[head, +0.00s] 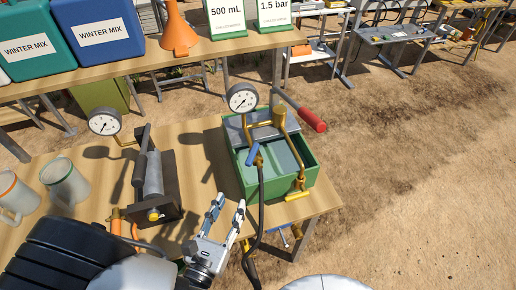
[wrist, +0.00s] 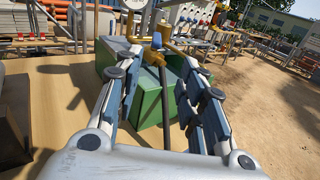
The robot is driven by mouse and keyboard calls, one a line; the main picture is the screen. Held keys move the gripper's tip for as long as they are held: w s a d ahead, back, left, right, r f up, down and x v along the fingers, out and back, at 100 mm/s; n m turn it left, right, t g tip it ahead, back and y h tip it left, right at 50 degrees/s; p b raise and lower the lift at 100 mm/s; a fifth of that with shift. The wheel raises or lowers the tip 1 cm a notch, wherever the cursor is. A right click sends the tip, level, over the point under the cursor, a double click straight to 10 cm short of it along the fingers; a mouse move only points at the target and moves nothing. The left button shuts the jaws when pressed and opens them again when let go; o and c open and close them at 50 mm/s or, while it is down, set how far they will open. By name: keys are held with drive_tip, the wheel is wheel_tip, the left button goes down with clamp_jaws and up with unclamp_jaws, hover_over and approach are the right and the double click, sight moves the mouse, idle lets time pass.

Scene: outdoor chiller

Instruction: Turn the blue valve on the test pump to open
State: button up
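The test pump (head: 240,175) is a green open-topped box with a gauge (head: 242,98), brass pipework and a red-gripped lever (head: 312,119). Its blue valve (head: 254,153) is a small lever at the front, above a black hose (head: 261,205). The blue lever looks tilted. In the wrist view the blue valve (wrist: 157,40) shows small beyond the fingertips, above the hose (wrist: 164,95). My gripper (head: 229,203) is open and empty, in front of the pump and apart from the valve. In the wrist view its fingers (wrist: 158,68) stand either side of the hose and green box.
A yellow handle (head: 297,195) is at the pump's front right. Left on the wooden table (head: 105,172) stand a second pump-like device (head: 153,185) with a gauge and two mugs (head: 64,183). A back table holds blue and green jugs, an orange funnel and signs. Open sandy ground lies right.

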sight(247, 165)
drive_tip(key=x, duration=0.5)
drive_tip(key=b+x, duration=0.1)
drive_tip(key=x, duration=1.1)
drive_tip(key=shift+w+a+f, duration=0.1)
drive_tip(key=shift+w+a, duration=0.15)
clamp_jaws()
idle(0.4)
